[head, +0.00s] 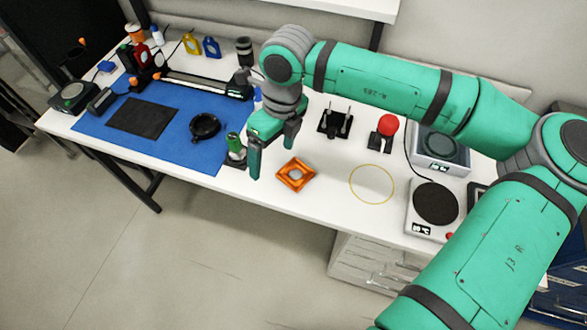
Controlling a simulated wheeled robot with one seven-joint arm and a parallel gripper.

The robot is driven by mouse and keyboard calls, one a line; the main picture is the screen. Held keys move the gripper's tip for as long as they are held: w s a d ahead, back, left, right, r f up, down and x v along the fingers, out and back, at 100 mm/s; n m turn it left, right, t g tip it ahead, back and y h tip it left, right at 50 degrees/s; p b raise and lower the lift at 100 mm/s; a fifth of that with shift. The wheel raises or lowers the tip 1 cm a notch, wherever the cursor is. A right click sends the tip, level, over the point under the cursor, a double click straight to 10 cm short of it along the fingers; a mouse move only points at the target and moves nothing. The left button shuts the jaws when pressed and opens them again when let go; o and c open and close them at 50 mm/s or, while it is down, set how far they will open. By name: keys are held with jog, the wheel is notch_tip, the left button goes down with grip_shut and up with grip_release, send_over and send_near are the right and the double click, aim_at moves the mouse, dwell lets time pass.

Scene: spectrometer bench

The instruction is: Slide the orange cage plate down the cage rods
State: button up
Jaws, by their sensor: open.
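The orange cage plate (283,176), a square with a round centre opening, lies on the white bench near its front edge. A small black fixture (335,131) with thin upright rods, which look like the cage rods, stands behind it and to its right. My gripper (271,158) points down just left of and behind the orange plate, with its fingers apart and nothing seen between them. The plate and the rod fixture are apart.
A red knob (388,125) on a black base stands right of the rods. A yellow ring (372,184) lies on the bench. A green-topped item (234,144) stands close left of my gripper. A blue mat (185,153) and a round-topped device (434,203) flank the area.

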jog(key=w+d+h, duration=0.2)
jog(key=d, duration=0.3)
send_over(295, 176)
jog(key=shift+m, duration=0.3)
notch_tip(295, 176, down, 4)
jog(key=shift+s+d+f, duration=0.1)
jog(key=shift+s+f, duration=0.05)
jog(key=shift+f, duration=0.55)
jog(key=shift+w+f, duration=0.2)
jog(key=shift+f, duration=2.35)
jog(key=c, duration=1.3)
jog(key=shift+r, duration=0.15)
